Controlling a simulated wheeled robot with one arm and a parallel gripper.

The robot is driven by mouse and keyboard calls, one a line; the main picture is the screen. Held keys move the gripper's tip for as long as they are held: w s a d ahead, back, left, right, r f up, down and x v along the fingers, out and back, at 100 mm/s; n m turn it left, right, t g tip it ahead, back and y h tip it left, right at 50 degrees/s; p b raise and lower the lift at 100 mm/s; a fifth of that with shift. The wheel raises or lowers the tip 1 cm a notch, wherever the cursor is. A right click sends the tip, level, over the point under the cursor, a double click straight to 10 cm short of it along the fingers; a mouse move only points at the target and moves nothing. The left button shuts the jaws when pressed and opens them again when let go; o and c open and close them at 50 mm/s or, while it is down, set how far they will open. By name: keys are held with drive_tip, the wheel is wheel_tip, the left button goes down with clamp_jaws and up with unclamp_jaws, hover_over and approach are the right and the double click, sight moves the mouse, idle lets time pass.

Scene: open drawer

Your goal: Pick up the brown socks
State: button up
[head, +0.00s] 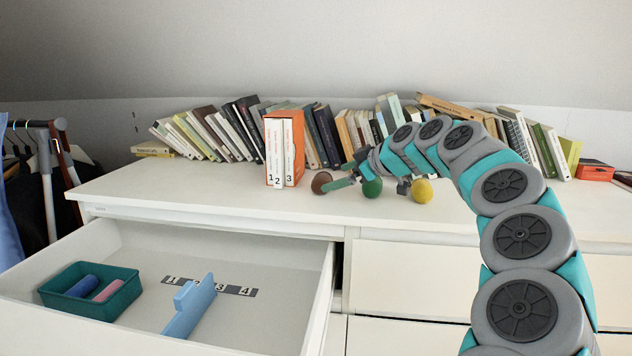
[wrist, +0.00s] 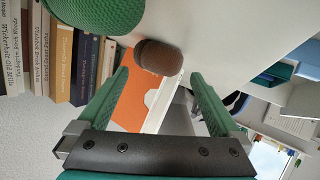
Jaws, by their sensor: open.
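In the wrist view the brown socks (wrist: 160,57) show near the top centre, ahead of the gap between the fingertips. My gripper (head: 341,176) is open and empty, just right of the socks in the head view. In the wrist view my gripper (wrist: 160,78) has its two green fingers spread wide. Whether a finger touches the socks cannot be told.
A green bundle (head: 371,188) and a yellow bundle (head: 422,190) lie to the right, near my arm. White-spined books (head: 281,150) stand behind. Below, the open drawer (head: 262,255) holds a teal box (head: 120,301) with blue and pink rolls and a light-blue divider (head: 190,306).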

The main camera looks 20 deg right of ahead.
sight(326, 176)
drive_tip(key=x, duration=0.4)
drive_tip(key=p+x, duration=0.1)
drive_tip(key=shift+w+a+r, duration=0.1)
drive_tip(key=shift+w+a, duration=0.15)
drive_tip(key=shift+w, duration=0.2)
drive_tip(key=c, duration=1)
drive_tip(key=shift+o, duration=0.2)
drive_tip(key=shift+r, duration=0.2)
